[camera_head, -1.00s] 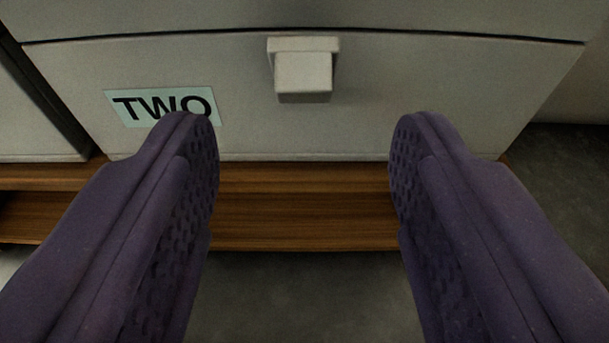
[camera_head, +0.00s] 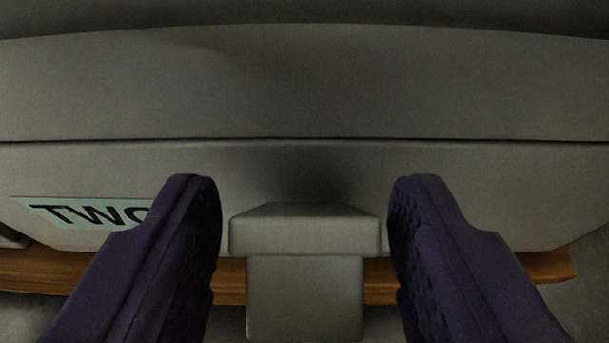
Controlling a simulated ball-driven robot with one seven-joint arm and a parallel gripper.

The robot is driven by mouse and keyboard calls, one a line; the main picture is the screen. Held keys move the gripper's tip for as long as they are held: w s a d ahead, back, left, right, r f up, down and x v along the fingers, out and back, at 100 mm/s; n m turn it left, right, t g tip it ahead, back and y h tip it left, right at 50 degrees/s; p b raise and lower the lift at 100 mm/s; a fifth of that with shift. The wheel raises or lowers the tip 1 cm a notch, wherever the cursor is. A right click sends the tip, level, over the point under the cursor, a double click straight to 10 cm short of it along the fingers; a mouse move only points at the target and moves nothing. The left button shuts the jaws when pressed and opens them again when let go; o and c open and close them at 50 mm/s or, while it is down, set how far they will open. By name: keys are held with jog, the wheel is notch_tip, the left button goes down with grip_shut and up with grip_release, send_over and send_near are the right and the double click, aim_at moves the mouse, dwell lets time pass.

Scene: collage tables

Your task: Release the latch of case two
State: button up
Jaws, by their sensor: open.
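Case two (camera_head: 480,190) is a pale grey case with a dark horizontal seam between its lid and its lower part. Its label TWO (camera_head: 85,212), black on pale green, is partly hidden by my left finger. The latch (camera_head: 304,232) is a grey block that juts out from the front, just below the seam. My gripper (camera_head: 305,205) is open, with one purple textured finger on each side of the latch. A narrow gap shows between the latch and each finger, so neither appears to touch it.
A wooden ledge (camera_head: 548,266) runs under the case. Grey floor (camera_head: 590,300) shows below it at the right. A dark area lies above the case's lid. A small part of something grey shows at the far left edge.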

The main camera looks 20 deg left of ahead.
jog(key=c, duration=0.9)
jog(key=shift+s+d+f+t+y, duration=0.1)
jog(key=shift+s+f+t+y, duration=0.25)
jog(key=shift+t, duration=0.35)
jog(key=o, duration=0.9)
jog(key=p+v, duration=0.3)
jog(key=v, duration=0.4)
jog(key=shift+s, duration=0.3)
jog(key=shift+d+r, duration=0.1)
jog(key=shift+r, duration=0.1)
